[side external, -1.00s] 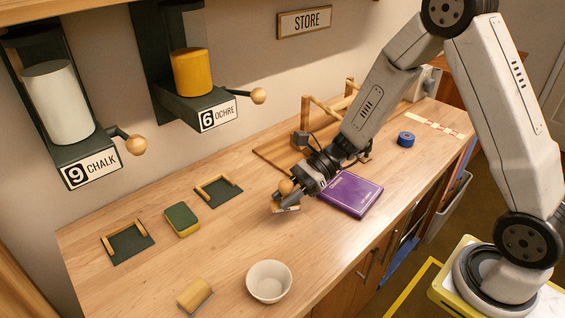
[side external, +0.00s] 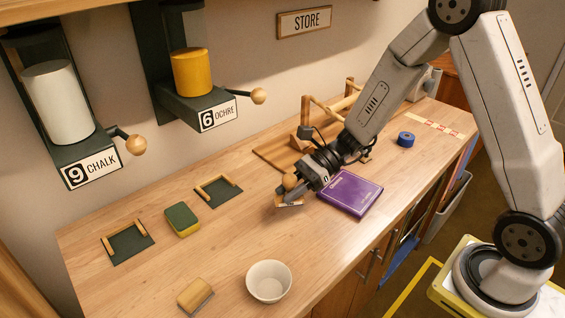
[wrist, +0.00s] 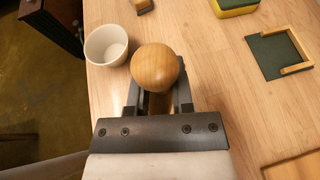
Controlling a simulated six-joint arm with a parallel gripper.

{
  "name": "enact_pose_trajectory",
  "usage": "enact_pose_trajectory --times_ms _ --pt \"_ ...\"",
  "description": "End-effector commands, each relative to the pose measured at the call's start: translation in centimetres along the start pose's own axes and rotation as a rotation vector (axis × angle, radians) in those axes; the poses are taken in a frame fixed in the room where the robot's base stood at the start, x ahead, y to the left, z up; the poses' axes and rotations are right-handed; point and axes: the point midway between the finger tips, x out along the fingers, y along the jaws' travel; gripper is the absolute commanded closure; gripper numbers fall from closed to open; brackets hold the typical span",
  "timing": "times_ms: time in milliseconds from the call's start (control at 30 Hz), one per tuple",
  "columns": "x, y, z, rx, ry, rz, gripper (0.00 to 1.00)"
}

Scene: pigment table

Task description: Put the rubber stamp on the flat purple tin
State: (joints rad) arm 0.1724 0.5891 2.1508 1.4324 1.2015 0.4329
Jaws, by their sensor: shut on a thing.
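My gripper (side external: 298,190) is shut on the rubber stamp (side external: 289,181), which has a round wooden knob on top and a pale base below the fingers. The knob (wrist: 158,67) also shows between the fingers (wrist: 160,97) in the wrist view, where it hides the base. The stamp is close above the table; the exact gap is hard to tell. The flat purple tin (side external: 350,194) lies on the table just right of my gripper in the side view. Its visible top is bare. The tin is not in the wrist view.
A white bowl (side external: 269,282) and a wooden block (side external: 195,295) are at the front. A green-and-yellow sponge-like block (side external: 182,219) and two dark corner-framed pads (side external: 128,243) (side external: 218,191) lie left. A wooden rack (side external: 285,150) stands behind, and a blue tape roll (side external: 406,139) right.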

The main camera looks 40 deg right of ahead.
Motion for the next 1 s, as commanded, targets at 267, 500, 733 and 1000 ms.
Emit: enact_pose_trajectory --times_ms 267,500,733,1000 --pt "-4.6 -1.5 -1.8 0.054 0.0 -0.13 1.0" --pt "-10.2 -2.5 -4.2 0.121 -0.001 -0.288 1.0" --pt "-15.4 -2.5 -6.3 0.181 -0.001 -0.433 1.0" --pt "-18.8 -2.0 -7.7 0.222 -0.001 -0.531 1.0"
